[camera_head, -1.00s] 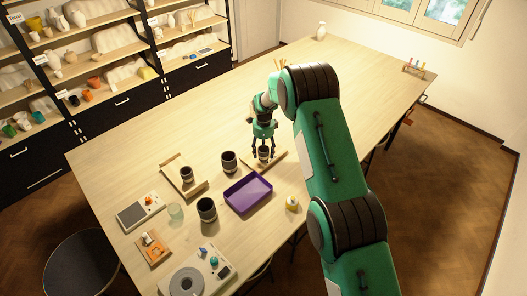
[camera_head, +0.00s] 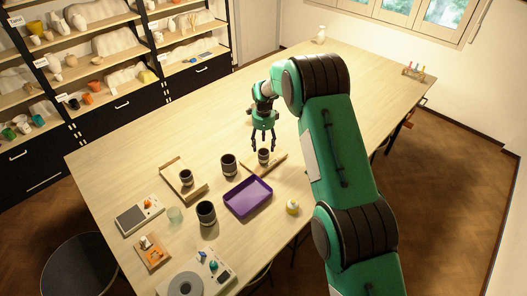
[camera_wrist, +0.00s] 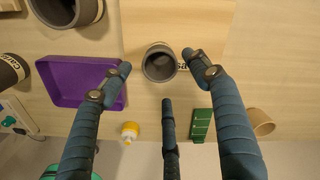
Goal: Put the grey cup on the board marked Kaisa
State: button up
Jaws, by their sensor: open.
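A grey cup (camera_head: 264,156) with a pale lower band stands upright on a light wooden board (camera_head: 279,164) behind the purple tray. In the wrist view I look down into the grey cup (camera_wrist: 159,63). The board (camera_wrist: 205,22) carries dark lettering beside the cup; only "sa" shows, and the rest is hidden by the cup and a finger. My gripper (camera_head: 264,145) is open and empty, just above the cup, with its fingers apart and clear of the cup's rim.
The purple tray (camera_head: 247,196) lies in front of the board. Other dark cups stand nearby, one (camera_head: 229,165) left of the board, one (camera_head: 206,213) farther forward, and one on another board (camera_head: 170,167). A yellow-and-white bottle (camera_head: 292,207) stands right. The table's far half is mostly clear.

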jog(key=shift+r+b, duration=0.35)
jog(key=shift+r, duration=2.35)
jog(key=shift+r, duration=0.15)
